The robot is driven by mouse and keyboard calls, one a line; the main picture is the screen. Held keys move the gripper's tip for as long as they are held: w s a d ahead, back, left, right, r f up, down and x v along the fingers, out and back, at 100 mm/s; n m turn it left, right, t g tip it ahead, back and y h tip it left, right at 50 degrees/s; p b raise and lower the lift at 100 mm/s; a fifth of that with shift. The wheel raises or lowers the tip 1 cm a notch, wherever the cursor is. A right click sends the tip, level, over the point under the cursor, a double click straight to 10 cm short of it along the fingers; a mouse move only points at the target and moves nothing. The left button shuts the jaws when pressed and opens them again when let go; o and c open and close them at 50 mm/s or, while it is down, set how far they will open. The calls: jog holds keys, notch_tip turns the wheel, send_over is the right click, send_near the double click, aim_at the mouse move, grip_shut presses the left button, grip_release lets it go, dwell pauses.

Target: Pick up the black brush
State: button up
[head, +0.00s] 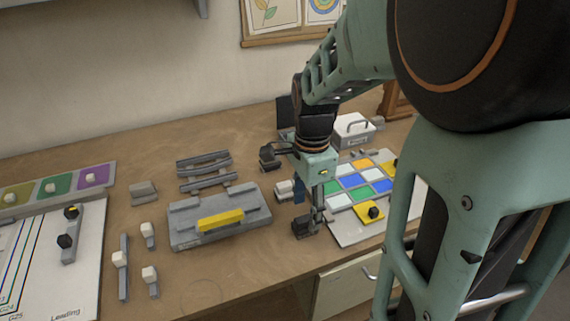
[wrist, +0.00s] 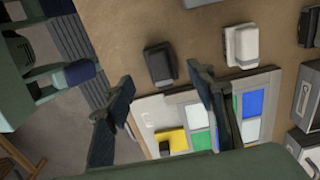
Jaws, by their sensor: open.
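The black brush, a small dark block (head: 303,227), lies on the table near its front edge, just left of the colored glass panel. In the wrist view the brush (wrist: 160,64) lies beyond and between the two spread fingers. My gripper (head: 319,212) is open and empty, close above and beside the brush in the head view. In the wrist view the gripper (wrist: 161,84) shows no contact with it. A white-topped block (head: 285,188) stands farther back; the wrist view shows it too (wrist: 243,45).
The glass panel (head: 345,229) with blue, green, yellow and white tiles lies right of the brush. A grey stand with a yellow bar (head: 220,219) is to the left. A white handled box (head: 354,132) stands behind. Bare table lies between stand and brush.

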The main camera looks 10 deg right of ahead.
aim_at(306, 217)
notch_tip(306, 217, down, 5)
jog(key=shift+f, duration=0.15)
jog(key=shift+w, duration=0.1)
jog(key=c, duration=1.3)
